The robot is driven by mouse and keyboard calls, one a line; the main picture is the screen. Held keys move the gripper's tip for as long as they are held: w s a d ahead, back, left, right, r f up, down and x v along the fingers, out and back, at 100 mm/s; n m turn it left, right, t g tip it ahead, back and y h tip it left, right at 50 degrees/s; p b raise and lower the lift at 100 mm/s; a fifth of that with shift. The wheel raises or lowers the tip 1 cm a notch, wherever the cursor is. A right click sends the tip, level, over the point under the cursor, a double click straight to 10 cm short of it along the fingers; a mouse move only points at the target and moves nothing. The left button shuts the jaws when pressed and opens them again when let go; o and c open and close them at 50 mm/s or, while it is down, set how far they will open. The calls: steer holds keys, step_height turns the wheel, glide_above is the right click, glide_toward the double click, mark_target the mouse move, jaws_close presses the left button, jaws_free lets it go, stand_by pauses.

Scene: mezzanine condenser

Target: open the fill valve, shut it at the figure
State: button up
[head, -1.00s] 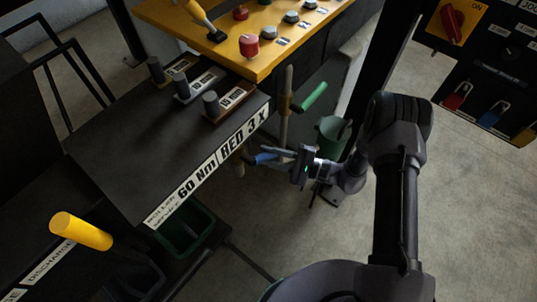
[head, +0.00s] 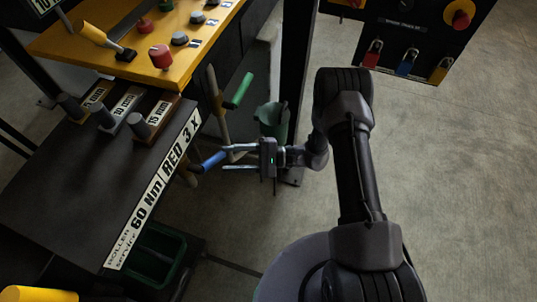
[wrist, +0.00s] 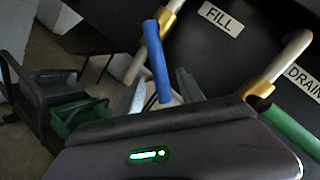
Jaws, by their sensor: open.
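The fill valve's blue lever (head: 214,160) juts from a pipe under the bench. In the wrist view the blue lever (wrist: 158,62) hangs from a brass fitting, left of the FILL label (wrist: 220,18). My gripper (head: 226,158) is open at the lever's near end. In the wrist view the lever's lower end lies between the spread fingers of my gripper (wrist: 160,92), with gaps showing on both sides; contact cannot be told. No fill gauge or figure is readable in these views.
The green drain lever (head: 239,91) is close behind my gripper; it also shows in the wrist view (wrist: 292,132) by the DRAIN label (wrist: 305,82). A green bucket (head: 272,119) and dark post stand near my wrist. The dark bench (head: 85,170) is at left. Open floor lies right.

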steer(key=d+f, duration=0.1)
steer(key=d, duration=1.1)
steer(key=shift+w+d+f, duration=0.15)
steer(key=shift+d+f, duration=0.05)
steer(key=shift+d, duration=0.1)
stand_by(6.5)
